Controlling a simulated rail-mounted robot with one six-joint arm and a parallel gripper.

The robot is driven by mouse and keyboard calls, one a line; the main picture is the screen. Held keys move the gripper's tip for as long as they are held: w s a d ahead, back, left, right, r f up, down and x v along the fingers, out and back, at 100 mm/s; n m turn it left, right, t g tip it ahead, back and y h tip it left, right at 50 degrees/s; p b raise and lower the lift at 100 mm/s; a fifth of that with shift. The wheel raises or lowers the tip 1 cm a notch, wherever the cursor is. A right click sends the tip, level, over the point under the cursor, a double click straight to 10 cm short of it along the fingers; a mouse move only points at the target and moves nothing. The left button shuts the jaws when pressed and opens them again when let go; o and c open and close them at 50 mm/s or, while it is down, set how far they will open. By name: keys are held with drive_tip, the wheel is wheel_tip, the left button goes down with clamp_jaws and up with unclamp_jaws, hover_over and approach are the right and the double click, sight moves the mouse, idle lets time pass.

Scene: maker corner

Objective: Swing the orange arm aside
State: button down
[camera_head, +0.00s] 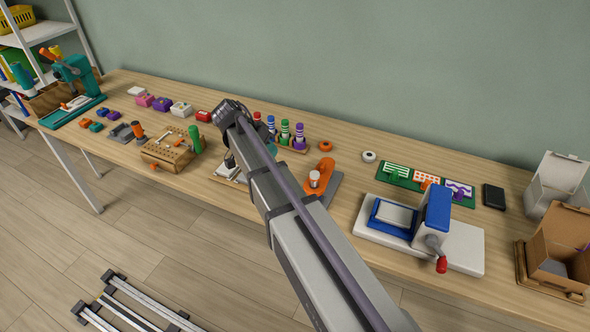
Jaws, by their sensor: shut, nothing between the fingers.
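The orange arm (325,173) sits on a grey base on the workbench, just right of my arm's links. A small white-topped cylinder (314,179) stands at its lower left part. My arm's links cover the left side of the base. My gripper (230,161) shows only as a small dark part left of my arm, above a small tray (222,180). It is shut and empty, and apart from the orange arm. Its fingertips are mostly hidden.
The workbench (345,220) holds a wooden block with holes (165,152) on the left, a rack of coloured bottles (298,140) behind the orange arm, and a blue press (432,215) on the right. An orange ring (325,146) and white roll (368,156) lie behind. Some bare wood lies right of the orange arm.

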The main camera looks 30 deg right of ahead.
sight(321, 174)
drive_tip(key=b+x, duration=0.4)
drive_tip(key=x, duration=0.1)
drive_tip(key=b+x, duration=0.4)
drive_tip(key=shift+f, duration=0.5)
drive_tip(key=s+d, duration=0.2)
drive_tip(key=s, duration=0.1)
drive_tip(key=shift+s+d+r, duration=0.15)
drive_tip(key=shift+d, duration=0.15)
drive_tip(key=shift+s+d, duration=0.15)
